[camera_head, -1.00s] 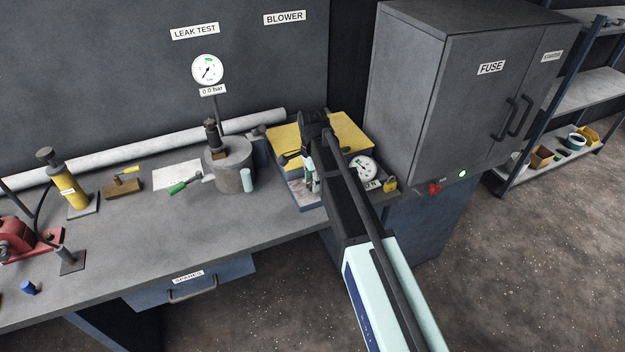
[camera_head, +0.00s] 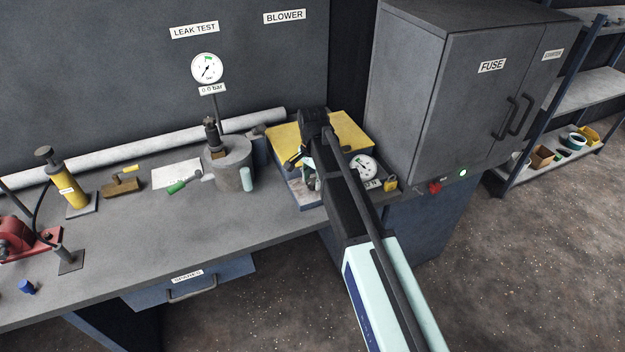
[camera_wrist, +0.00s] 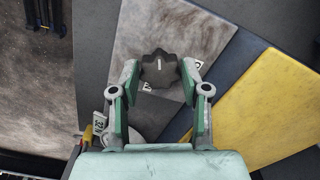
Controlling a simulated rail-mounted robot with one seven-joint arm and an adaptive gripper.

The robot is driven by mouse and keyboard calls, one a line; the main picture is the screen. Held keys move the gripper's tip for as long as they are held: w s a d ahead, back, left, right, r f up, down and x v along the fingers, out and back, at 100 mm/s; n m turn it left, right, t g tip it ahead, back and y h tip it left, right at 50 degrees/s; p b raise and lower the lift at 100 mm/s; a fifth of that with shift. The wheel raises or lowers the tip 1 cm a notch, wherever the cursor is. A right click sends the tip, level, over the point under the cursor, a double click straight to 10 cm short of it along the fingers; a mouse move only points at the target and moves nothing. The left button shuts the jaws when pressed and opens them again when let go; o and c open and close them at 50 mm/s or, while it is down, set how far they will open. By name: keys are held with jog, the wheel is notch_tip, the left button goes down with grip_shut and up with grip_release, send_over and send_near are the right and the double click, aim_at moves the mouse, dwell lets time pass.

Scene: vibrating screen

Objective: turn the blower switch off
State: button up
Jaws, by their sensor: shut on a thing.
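A dark, lobed switch knob (camera_wrist: 160,72) with a short white mark stands on a mottled metal plate (camera_wrist: 155,32) in the wrist view. My gripper (camera_wrist: 160,76) has its two green-padded fingers shut on the knob, one on each side. Small white labels on the plate are partly hidden beside and below the knob. In the head view my gripper (camera_head: 308,168) is over the front left part of the yellow-topped unit on the bench, and the knob is hidden by the fingers and arm. The BLOWER sign (camera_head: 284,17) is on the back wall.
A yellow panel (camera_head: 345,132) lies behind my arm. A round dial (camera_head: 362,168) and a yellow padlock (camera_head: 390,184) are just right of it. The grey FUSE cabinet (camera_head: 415,95) stands to the right. A metal pot (camera_head: 230,165) is to the left.

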aim_at(313, 181)
jog(key=n, duration=0.6)
jog(key=shift+b, duration=0.35)
jog(key=n, duration=0.7)
jog(key=shift+n, duration=0.3)
jog(key=o, duration=1.1)
notch_tip(313, 181, up, 12)
